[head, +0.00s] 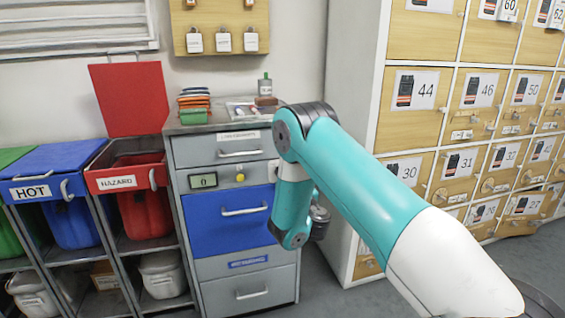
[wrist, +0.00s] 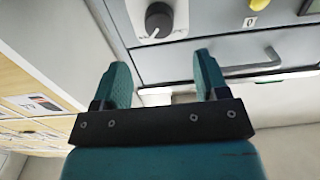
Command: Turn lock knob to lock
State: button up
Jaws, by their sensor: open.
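The lock knob (wrist: 158,20) is black and round, with a light pointer line, on a white plate on the grey cabinet front, at the top of the wrist view. My gripper (wrist: 160,76) is open and empty. Its two teal fingers stand apart below the knob in that view, and neither appears to touch it. In the head view my arm covers the part of the grey cabinet (head: 208,150) where the knob would be, and my fingers cannot be made out.
A yellow button (head: 240,177) and a small green display (head: 203,181) are on the cabinet, above a blue drawer (head: 228,222). Numbered wooden lockers (head: 405,130) stand close on the right. A red hazard bin (head: 140,205) with its lid up is on the left.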

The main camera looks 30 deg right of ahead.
jog(key=p+x, duration=0.8)
jog(key=p, duration=0.2)
jog(key=shift+w, duration=0.2)
jog(key=shift+d, duration=0.1)
jog(key=shift+c, duration=0.2)
jog(key=c, duration=0.9)
